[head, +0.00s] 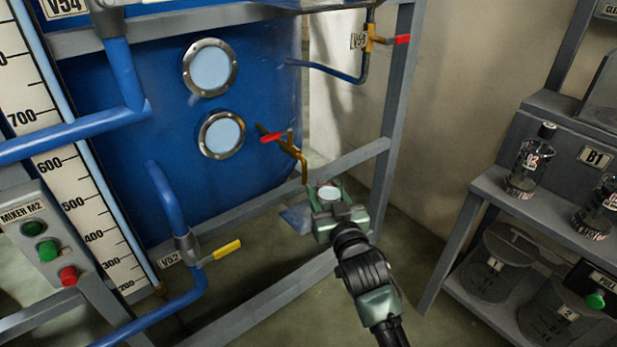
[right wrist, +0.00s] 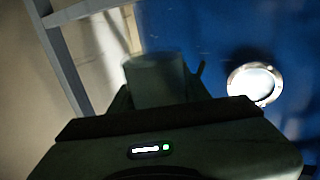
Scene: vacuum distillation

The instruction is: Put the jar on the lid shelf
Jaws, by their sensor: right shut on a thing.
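My right gripper (head: 325,203) is low in front of the blue tank, near a brass valve outlet. It is shut on a small clear jar (head: 329,192), seen from above between the fingers. The jar also shows in the right wrist view (right wrist: 155,80) as a dim, translucent cylinder between the fingers. Its contents cannot be made out. A grey shelf rack stands at the right, with an upper shelf (head: 493,187) and a lower shelf (head: 461,290). I cannot tell which is the lid shelf. My left gripper is not in view.
The brass tap with a red handle (head: 271,137) is just above the jar. A grey frame rail (head: 275,300) runs below it and a post (head: 393,110) stands to its right. Glass vessels (head: 526,170) stand on the upper shelf. Large numbered vessels (head: 490,265) stand below. Floor between is open.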

